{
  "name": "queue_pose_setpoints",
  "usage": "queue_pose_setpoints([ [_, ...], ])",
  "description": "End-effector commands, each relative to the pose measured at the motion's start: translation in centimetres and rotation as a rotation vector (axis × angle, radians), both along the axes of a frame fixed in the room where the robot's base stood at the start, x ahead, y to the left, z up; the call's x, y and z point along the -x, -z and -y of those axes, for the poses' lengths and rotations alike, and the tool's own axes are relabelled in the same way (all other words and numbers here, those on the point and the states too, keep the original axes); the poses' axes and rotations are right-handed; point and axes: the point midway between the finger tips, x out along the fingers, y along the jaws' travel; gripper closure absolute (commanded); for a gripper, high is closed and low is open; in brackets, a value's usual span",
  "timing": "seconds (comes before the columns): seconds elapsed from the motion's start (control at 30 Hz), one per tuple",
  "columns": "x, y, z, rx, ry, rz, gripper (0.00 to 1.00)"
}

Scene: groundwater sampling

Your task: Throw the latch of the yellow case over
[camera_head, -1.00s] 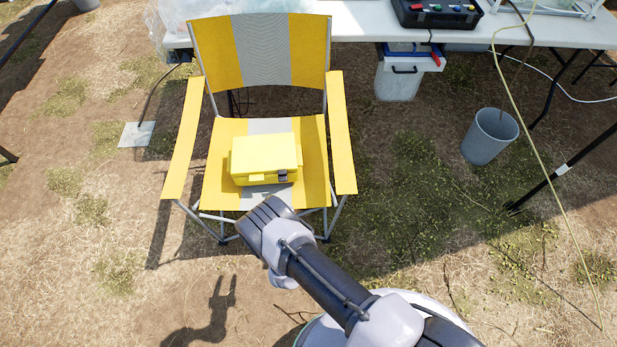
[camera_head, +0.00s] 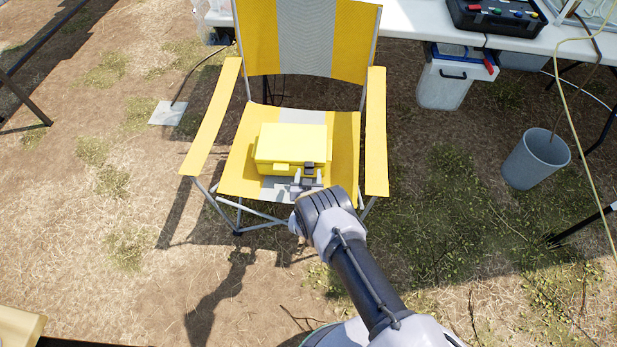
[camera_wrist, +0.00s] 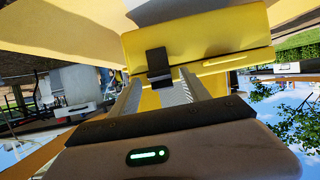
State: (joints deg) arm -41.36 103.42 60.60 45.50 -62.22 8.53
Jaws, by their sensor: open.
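The yellow case (camera_head: 290,140) sits on the seat of a yellow and grey folding chair (camera_head: 375,130). Its dark latch (camera_head: 308,167) is on the front face, right of the middle. In the wrist view the yellow case (camera_wrist: 215,30) fills the upper middle, and the dark latch (camera_wrist: 157,62) lies just beyond and between my fingertips. My gripper (camera_head: 306,183) is open and empty, close in front of the latch; its two grey fingers show in the wrist view (camera_wrist: 161,80). Whether a finger touches the latch I cannot tell.
The chair's armrests stand on both sides of the case. The ground before the chair is open.

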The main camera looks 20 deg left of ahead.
Motion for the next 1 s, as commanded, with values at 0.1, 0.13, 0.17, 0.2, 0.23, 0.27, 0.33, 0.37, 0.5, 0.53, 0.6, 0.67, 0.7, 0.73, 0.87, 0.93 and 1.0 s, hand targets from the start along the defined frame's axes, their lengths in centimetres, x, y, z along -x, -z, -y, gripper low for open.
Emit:
queue_pose_setpoints([
  [0.1, 0.0, -0.1, 0.0, 0.0, 0.0, 0.0, 0.45],
  [0.13, 0.0, -0.1, 0.0, 0.0, 0.0, 0.0, 0.49],
  [0.17, 0.0, -0.1, 0.0, 0.0, 0.0, 0.0, 0.55],
  [0.2, 0.0, -0.1, 0.0, 0.0, 0.0, 0.0, 0.63],
  [0.23, 0.0, -0.1, 0.0, 0.0, 0.0, 0.0, 0.69],
  [0.27, 0.0, -0.1, 0.0, 0.0, 0.0, 0.0, 0.75],
  [0.33, 0.0, -0.1, 0.0, 0.0, 0.0, 0.0, 0.89],
  [0.37, 0.0, -0.1, 0.0, 0.0, 0.0, 0.0, 0.95],
  [0.5, -0.1, -0.1, 0.0, 0.001, 0.0, -0.007, 1.0],
  [0.53, -0.2, -0.3, -0.1, 0.004, 0.002, -0.019, 1.0],
  [0.6, -0.7, -0.7, -0.2, 0.019, 0.003, -0.073, 1.0],
  [0.67, -1.0, -1.0, -0.3, 0.036, 0.003, -0.129, 1.0],
  [0.7, -1.2, -1.1, -0.3, 0.048, 0.004, -0.163, 1.0],
  [0.73, -1.3, -1.1, -0.3, 0.055, 0.005, -0.185, 1.0],
  [0.87, -1.6, -1.3, -0.5, 0.073, 0.002, -0.247, 1.0],
  [0.93, -1.6, -1.3, -0.5, 0.076, 0.0, -0.257, 1.0],
  [1.0, -1.5, -1.2, -0.5, 0.077, -0.001, -0.258, 1.0],
])
